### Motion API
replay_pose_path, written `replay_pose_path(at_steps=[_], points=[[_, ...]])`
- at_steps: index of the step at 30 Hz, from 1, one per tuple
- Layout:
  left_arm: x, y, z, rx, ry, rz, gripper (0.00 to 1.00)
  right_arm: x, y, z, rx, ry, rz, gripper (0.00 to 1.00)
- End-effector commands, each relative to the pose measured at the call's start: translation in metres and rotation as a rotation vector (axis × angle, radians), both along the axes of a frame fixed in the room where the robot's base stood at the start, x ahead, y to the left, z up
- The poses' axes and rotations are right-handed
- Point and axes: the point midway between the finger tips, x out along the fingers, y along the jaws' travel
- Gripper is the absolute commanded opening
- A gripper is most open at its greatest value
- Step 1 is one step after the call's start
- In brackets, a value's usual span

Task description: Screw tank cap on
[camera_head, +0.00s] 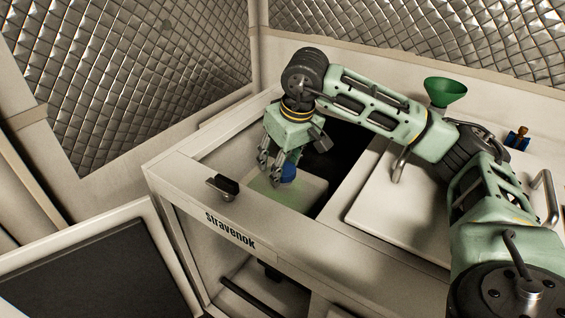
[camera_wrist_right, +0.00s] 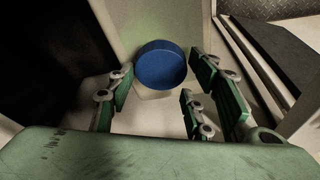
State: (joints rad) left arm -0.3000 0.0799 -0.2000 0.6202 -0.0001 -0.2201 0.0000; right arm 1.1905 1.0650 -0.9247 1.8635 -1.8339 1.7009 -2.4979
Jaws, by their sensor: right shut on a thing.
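The blue tank cap (camera_head: 289,172) sits in the open bay of the chiller frame, partly hidden by my right gripper. It also shows in the right wrist view (camera_wrist_right: 160,64) as a round blue disc on a pale neck. The pale tank (camera_head: 308,192) lies below it inside the bay. My right gripper (camera_head: 273,166) reaches down into the bay. The cap's thread is hidden. My left gripper is in neither view.
The frame's front rail (camera_head: 229,217) runs before the bay, with a dark latch (camera_head: 222,186) on it. A white lid with handles (camera_head: 390,205) lies to the right. A green funnel (camera_head: 444,91) stands behind my right arm. A dark opening lies beside the tank.

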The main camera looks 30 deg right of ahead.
Motion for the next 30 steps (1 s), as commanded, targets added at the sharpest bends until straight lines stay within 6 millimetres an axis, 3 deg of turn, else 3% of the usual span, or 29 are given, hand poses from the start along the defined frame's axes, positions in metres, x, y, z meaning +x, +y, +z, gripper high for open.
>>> replay_pose_path(at_steps=[18,29,30], points=[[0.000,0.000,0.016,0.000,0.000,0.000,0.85,-0.001,-0.002,0.001,-0.006,0.004,-0.834,0.14],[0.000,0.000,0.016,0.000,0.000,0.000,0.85,-0.001,-0.003,-0.001,-0.003,0.003,-0.935,0.14],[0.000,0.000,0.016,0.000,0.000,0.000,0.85,-0.001,-0.003,-0.001,-0.003,0.003,-0.935,0.50]])
